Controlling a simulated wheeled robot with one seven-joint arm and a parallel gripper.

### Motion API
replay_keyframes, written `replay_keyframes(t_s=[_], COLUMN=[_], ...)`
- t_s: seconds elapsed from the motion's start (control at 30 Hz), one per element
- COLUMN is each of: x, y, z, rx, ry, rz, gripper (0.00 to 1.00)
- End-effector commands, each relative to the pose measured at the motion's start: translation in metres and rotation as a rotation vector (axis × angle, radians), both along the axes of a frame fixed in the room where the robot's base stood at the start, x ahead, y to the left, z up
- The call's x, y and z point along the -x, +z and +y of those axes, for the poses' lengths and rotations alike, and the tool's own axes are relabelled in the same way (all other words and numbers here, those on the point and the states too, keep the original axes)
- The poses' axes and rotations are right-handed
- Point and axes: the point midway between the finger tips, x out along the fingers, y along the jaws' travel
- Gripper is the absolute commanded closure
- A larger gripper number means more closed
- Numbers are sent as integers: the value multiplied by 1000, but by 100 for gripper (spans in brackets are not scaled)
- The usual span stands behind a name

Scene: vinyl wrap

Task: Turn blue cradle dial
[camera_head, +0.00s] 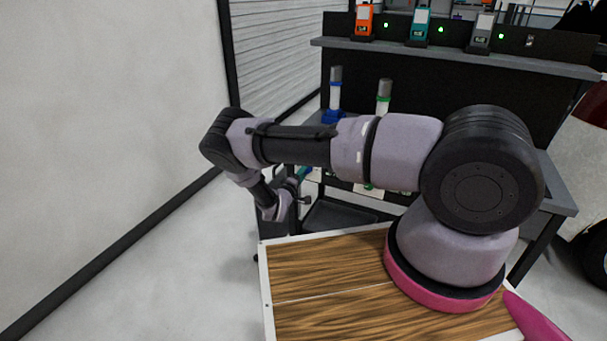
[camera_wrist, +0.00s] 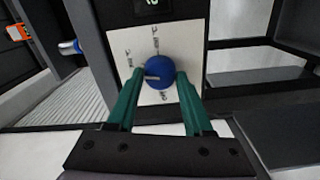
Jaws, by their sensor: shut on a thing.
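The blue dial (camera_wrist: 157,66) is a round knob with a grey pointer mark. It sits on a white plate (camera_wrist: 188,42) with small dark markings around the dial, in the wrist view. My gripper (camera_wrist: 158,78) has its two teal fingers on either side of the dial, shut on it. In the head view my gripper (camera_head: 304,177) is low in front of the bench, partly behind my arm; the blue dial is not visible there. The blue cradle (camera_head: 333,117) stands on the bench with a white and grey cylinder (camera_head: 336,88) upright in it.
A shelf (camera_head: 450,55) above holds orange, teal and grey devices beside green lights. A dark tray (camera_head: 335,216) lies below the bench. A pale wall (camera_head: 110,120) is at left. Open floor (camera_head: 200,270) lies between.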

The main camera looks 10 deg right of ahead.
Motion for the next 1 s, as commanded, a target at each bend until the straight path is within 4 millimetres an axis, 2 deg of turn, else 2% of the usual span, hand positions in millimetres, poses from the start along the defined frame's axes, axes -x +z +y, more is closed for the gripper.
replay_keyframes(t_s=[0.4,1.0], x=[1,1], y=[-1,-2], z=[0,0], rx=[-203,-254], ry=[0,-1], rz=[-145,-180], gripper=[100,100])
